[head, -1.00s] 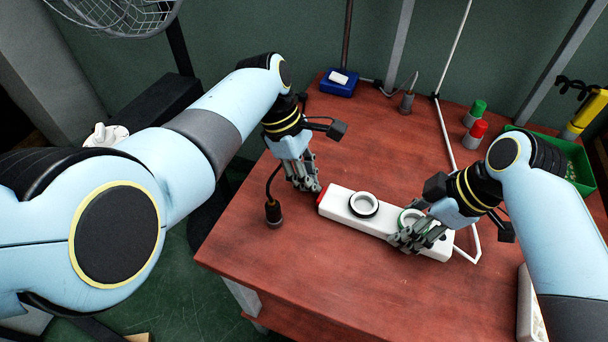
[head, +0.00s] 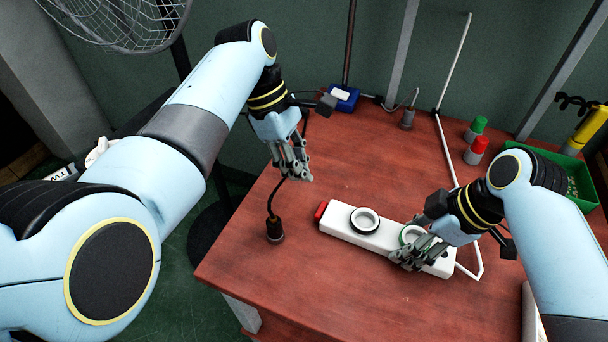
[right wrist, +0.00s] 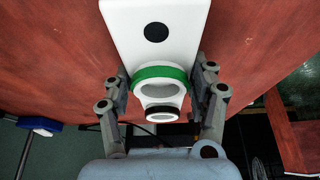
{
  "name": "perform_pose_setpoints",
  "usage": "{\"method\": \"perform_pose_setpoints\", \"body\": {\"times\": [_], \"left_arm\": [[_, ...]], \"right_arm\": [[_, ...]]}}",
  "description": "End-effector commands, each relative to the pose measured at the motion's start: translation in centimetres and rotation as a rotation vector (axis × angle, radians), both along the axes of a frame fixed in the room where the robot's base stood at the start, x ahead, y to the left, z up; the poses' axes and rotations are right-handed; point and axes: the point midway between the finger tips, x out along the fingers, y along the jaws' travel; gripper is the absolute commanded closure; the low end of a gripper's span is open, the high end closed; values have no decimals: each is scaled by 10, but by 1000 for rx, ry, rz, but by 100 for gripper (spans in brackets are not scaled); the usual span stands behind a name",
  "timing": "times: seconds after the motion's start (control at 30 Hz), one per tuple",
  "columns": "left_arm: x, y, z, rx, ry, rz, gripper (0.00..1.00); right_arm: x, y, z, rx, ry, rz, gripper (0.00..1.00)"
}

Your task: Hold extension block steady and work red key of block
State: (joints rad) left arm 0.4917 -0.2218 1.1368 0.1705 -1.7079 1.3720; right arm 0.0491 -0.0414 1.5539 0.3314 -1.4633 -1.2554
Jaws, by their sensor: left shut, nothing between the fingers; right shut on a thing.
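The white extension block (head: 390,237) lies on the red-brown table, with a red key (head: 321,210) at its left end. A black-ringed socket (head: 365,220) and a green-ringed socket (head: 407,233) show on its top. My right gripper (head: 412,255) is shut on the block near its right end; in the right wrist view its fingers sit on both sides of the block (right wrist: 152,50) beside the green ring (right wrist: 160,74). My left gripper (head: 300,176) is shut and empty, raised above the table, up and left of the red key and apart from it.
A dark plug (head: 275,229) with a cable stands at the table's left edge. A white cord (head: 447,150) runs behind the block. The front table is clear.

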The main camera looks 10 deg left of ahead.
Motion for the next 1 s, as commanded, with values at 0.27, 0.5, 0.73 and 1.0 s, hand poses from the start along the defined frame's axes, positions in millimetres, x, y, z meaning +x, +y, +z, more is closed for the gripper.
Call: {"method": "perform_pose_setpoints", "body": {"times": [0.27, 0.5, 0.73, 1.0], "left_arm": [[3, 5, 5, 4, -4, 2, 100], [3, 5, 6, 6, -5, 2, 100], [4, 5, 6, 6, -5, 3, 100], [4, 6, 6, 7, -5, 3, 100]], "right_arm": [[0, 0, 0, 1, 0, 0, 94], [0, 0, 0, 0, 0, 0, 37], [0, 0, 0, 0, 0, 0, 15], [0, -2, 3, -2, -1, -1, 15]]}}
